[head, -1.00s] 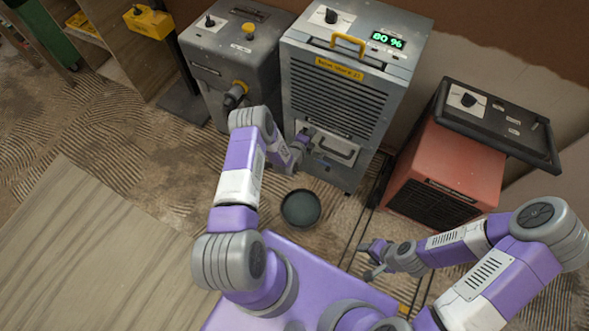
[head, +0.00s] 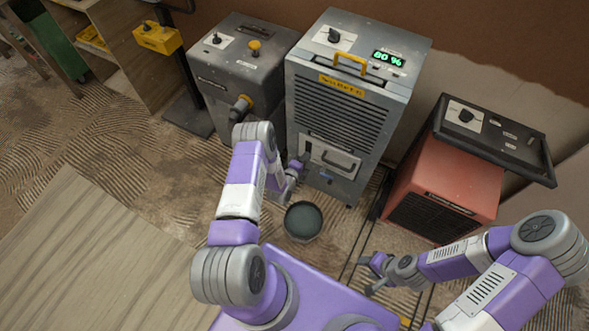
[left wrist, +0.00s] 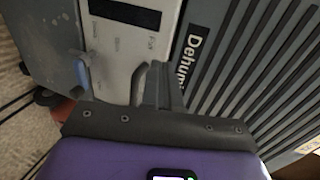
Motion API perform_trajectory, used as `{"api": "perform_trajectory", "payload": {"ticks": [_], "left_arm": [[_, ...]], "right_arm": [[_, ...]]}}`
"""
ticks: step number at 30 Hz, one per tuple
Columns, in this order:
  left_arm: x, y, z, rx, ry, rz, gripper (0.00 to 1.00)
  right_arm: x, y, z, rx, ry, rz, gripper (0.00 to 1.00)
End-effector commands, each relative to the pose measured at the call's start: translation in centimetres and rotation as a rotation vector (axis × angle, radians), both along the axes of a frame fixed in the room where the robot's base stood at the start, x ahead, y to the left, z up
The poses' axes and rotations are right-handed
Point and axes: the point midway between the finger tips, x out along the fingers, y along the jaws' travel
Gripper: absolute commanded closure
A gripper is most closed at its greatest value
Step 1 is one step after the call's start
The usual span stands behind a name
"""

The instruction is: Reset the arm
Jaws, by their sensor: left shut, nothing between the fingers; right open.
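My left gripper (head: 301,161) is at the left edge of the pale lower panel (head: 318,151) on the front of a tall grey dehumidifier (head: 365,125). In the left wrist view the fingers (left wrist: 152,84) are shut with nothing between them, over the pale panel (left wrist: 118,48). A blue-grey lever (left wrist: 82,70) stands to their left, apart from them. I cannot tell whether the fingertips touch the panel. My right gripper (head: 369,274) is open and empty, low above the floor to the right of my purple base.
A dark round bucket (head: 303,222) stands on the floor below my left gripper. A grey machine (head: 238,75) stands left of the dehumidifier, and a red unit with a black top (head: 445,190) stands right. A wooden board (head: 90,260) lies at the lower left.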

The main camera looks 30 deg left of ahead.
Motion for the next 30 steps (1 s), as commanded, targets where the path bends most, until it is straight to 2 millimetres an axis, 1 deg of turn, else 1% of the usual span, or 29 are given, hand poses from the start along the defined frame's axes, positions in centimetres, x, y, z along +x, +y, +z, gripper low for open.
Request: {"api": "perform_trajectory", "payload": {"ticks": [1,3,6,9,14,22,26,29,30], "left_arm": [[-1.3,-0.1,0.7,-0.001,0.004,-0.001,1.0],[-2.7,-0.1,1.0,-0.001,0.006,-0.001,1.0],[-4.4,-0.2,1.5,-0.001,0.005,-0.001,1.0],[-5.6,-0.2,1.8,-0.002,0.003,-0.002,1.0],[-6.5,-0.3,2.0,0.0,0.001,-0.001,1.0],[-6.6,-0.3,1.9,-0.012,0.008,0.002,1.0],[-6.7,-1.2,1.9,-0.136,0.078,0.038,1.0],[-7.4,-2.8,1.8,-0.341,0.199,0.11,1.0],[-8.0,-3.6,1.7,-0.44,0.26,0.155,1.0]], "right_arm": [[0.0,0.0,0.8,0.0,-0.001,0.0,0.52],[0.0,0.0,1.3,0.0,-0.001,0.0,0.52],[0.0,0.0,1.7,0.0,-0.001,0.0,0.52],[0.0,0.0,2.0,0.0,-0.001,0.0,0.52],[0.0,0.0,2.2,0.0,0.0,0.0,0.52],[0.0,0.0,2.2,0.0,0.0,0.0,0.52],[0.0,0.0,2.3,0.0,0.0,0.0,0.52],[0.0,0.0,2.5,0.0,0.0,0.0,0.52],[0.0,0.0,2.5,0.0,0.0,0.0,0.52]]}}
